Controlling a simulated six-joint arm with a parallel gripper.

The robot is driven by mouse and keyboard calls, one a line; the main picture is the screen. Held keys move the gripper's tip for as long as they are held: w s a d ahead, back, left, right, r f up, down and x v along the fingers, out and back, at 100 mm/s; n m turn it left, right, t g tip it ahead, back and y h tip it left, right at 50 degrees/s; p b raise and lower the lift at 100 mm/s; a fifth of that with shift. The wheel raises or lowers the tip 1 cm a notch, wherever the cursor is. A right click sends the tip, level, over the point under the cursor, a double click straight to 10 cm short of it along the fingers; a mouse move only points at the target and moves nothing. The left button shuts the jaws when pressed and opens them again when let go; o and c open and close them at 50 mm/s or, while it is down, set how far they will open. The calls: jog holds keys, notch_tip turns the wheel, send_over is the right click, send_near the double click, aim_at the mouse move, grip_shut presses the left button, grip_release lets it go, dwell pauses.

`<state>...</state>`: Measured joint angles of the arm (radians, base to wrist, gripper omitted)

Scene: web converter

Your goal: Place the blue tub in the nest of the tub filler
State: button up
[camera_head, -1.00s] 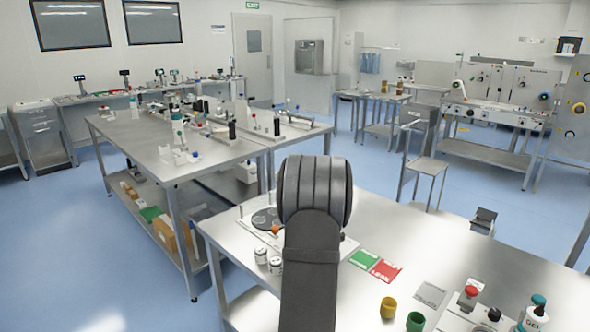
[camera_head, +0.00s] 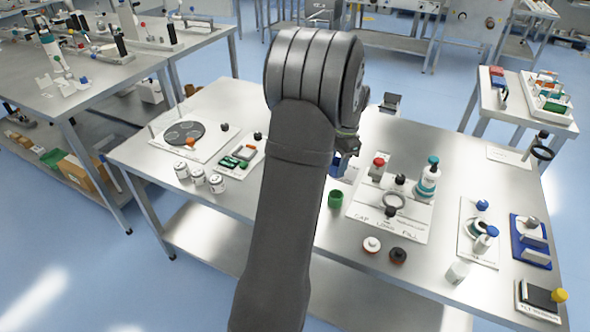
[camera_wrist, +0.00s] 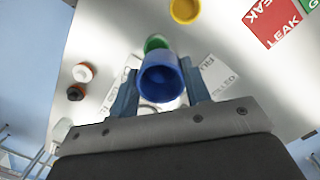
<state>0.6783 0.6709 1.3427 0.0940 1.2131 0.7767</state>
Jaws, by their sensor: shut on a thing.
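The blue tub (camera_wrist: 160,78) is between the two fingers of my gripper (camera_wrist: 160,90) in the wrist view. The gripper is shut on it, and its open mouth faces the wrist camera. In the head view my arm hides most of the gripper and tub. The tub filler seems to be the white board (camera_head: 364,207) lettered "CAP LOAD FILL", with a dark-rimmed ring (camera_head: 395,202), right of my arm. Whether that ring is its nest I cannot tell. The gripper is left of and behind the ring, apart from it.
A green tub (camera_head: 335,199) stands beside the board; it also shows past the blue tub in the wrist view (camera_wrist: 155,42). A yellow tub (camera_wrist: 185,10) is farther off. Two caps (camera_head: 371,244) (camera_head: 397,256) lie in front.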

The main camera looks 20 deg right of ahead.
jog(key=s+d+r+m+t, duration=0.1)
jog(key=s+d+r+m, duration=0.3)
jog(key=s+d+m, duration=0.6)
jog(key=shift+w+d+f+m+t+h, duration=0.1)
jog(key=shift+w+d+f+m+h, duration=0.2)
jog(key=shift+d+f+m, duration=1.5)
jog(key=shift+w+d+f+m+t+h, duration=0.1)
jog(key=shift+w+d+f+m, duration=0.6)
jog(key=shift+f, duration=2.1)
jog(key=shift+w+d+f+m+t+h, duration=0.1)
jog(key=shift+d+f+m+h, duration=0.1)
jog(key=shift+d+f+m, duration=1.6)
jog(key=shift+a+f+n, duration=0.3)
jog(key=shift+f+n, duration=0.4)
jog(key=shift+n, duration=0.1)
